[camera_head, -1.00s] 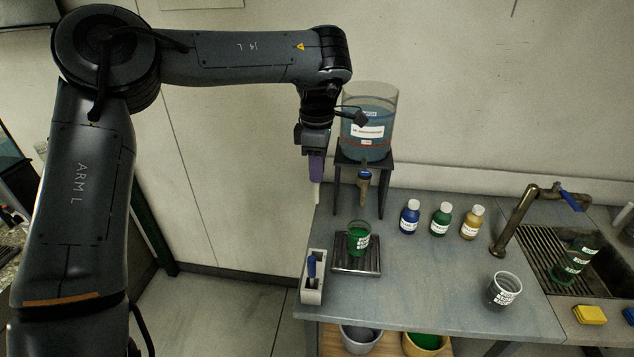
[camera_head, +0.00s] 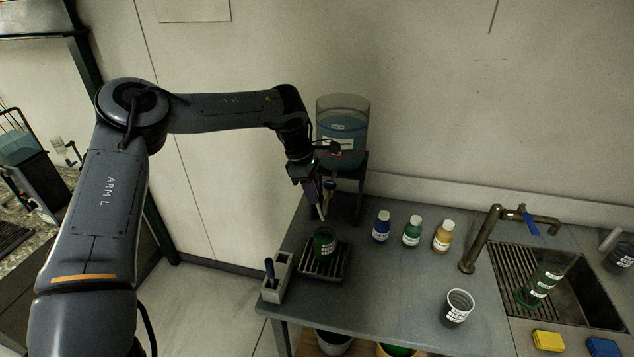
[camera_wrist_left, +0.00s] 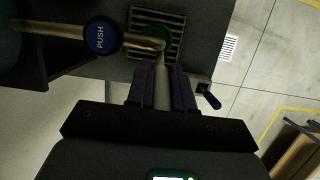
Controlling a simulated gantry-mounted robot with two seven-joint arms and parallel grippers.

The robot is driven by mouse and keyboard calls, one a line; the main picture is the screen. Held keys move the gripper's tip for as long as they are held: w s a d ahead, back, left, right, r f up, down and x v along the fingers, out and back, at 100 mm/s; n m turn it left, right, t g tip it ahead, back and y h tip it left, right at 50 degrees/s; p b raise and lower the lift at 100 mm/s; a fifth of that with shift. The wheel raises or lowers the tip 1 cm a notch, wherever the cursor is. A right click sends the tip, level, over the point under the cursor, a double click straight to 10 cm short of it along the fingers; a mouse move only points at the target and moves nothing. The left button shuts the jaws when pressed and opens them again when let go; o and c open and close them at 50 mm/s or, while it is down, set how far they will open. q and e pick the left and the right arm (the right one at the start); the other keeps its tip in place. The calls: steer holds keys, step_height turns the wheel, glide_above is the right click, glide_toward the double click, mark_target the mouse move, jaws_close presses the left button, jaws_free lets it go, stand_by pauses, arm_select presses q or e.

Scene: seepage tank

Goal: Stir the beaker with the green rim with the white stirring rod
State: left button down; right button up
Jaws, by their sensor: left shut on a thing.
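My left gripper (camera_head: 316,193) is shut on the white stirring rod (camera_head: 320,211), seen as a pale stick pointing down from the purple fingers. The rod also shows between the fingers in the left wrist view (camera_wrist_left: 162,88). The green-rimmed beaker (camera_head: 324,243), with green contents, stands upright on the slatted drip tray (camera_head: 340,266). The gripper is above the beaker, and the rod tip appears close above its rim; whether it is inside is unclear. The beaker (camera_wrist_left: 157,38) is partly hidden behind the rod in the wrist view. My right gripper is not in view.
The tank (camera_head: 342,118) on its stand and its PUSH tap (camera_wrist_left: 100,36) are close beside the gripper. A holder (camera_head: 279,283) with a blue-handled tool stands left of the tray. Bottles, another beaker (camera_head: 458,307) and a sink (camera_head: 585,290) lie to the right.

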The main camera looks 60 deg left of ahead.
arm_select(q)
steer(key=shift+w+f, duration=0.2)
steer(key=shift+f, duration=0.1)
steer(key=shift+f, duration=0.1)
steer(key=shift+a+f+b, duration=0.15)
steer(key=shift+f+b, duration=0.35)
steer(key=shift+f, duration=0.05)
step_height(320, 180, down, 12)
steer(key=b, duration=0.8)
steer(key=shift+d+r, duration=0.15)
steer(key=shift+d, duration=0.05)
steer(key=shift+w+b, duration=0.15)
steer(key=shift+b, duration=0.15)
